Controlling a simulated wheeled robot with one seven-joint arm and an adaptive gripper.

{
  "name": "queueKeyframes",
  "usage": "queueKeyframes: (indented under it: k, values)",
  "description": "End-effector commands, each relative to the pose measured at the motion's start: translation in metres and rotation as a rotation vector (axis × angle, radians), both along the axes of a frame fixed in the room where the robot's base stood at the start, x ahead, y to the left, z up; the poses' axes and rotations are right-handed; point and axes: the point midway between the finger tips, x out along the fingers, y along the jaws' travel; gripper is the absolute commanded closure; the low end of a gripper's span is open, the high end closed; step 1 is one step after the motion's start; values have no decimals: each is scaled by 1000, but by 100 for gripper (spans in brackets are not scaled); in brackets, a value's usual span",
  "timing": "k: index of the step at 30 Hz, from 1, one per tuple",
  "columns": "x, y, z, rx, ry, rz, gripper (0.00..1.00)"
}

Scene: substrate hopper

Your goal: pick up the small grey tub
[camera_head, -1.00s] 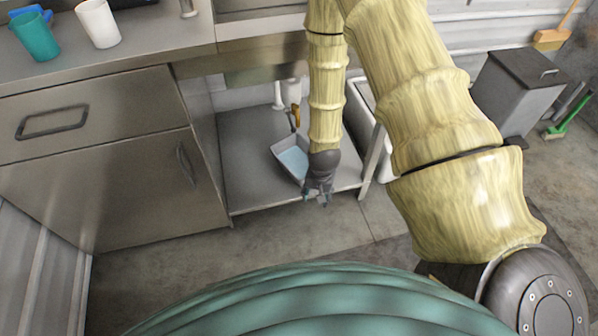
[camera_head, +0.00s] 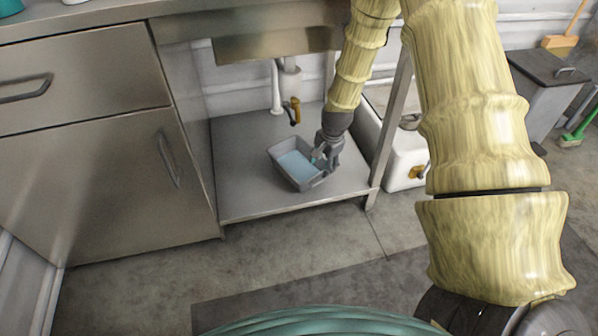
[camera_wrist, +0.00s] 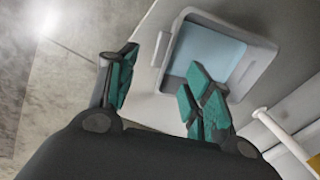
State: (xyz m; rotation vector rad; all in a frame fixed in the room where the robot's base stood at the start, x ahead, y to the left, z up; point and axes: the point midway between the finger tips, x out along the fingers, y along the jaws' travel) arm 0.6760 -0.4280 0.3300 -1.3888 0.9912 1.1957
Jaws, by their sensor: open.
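The small grey tub (camera_head: 283,175) sits on the low metal shelf (camera_head: 245,188) under the sink, with a light blue area inside. In the wrist view the tub (camera_wrist: 266,56) fills the upper middle. My gripper (camera_head: 318,158) is open at the tub's right side. In the wrist view my gripper (camera_wrist: 163,66) has one finger outside the tub's near left corner, over the shelf. The other finger overlaps the tub's near wall and part of its inside. I cannot tell whether either finger touches the tub.
A white drain pipe (camera_head: 276,90) and a yellow-handled valve (camera_head: 295,110) stand behind the tub. A shelf leg (camera_head: 388,130) and a white container (camera_head: 402,160) are at the right. A steel cabinet (camera_head: 110,185) bounds the left. The shelf's left part is clear.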

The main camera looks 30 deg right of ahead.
Motion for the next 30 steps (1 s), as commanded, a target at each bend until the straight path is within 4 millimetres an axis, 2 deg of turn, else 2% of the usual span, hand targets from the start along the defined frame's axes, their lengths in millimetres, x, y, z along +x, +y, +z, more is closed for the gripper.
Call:
queueKeyframes:
  k: [12,20,30]
  values:
    - [8,1,-50,1,1,0,50]
    - [11,2,-61,0,0,1,50]
    - [20,3,-96,0,1,-1,50]
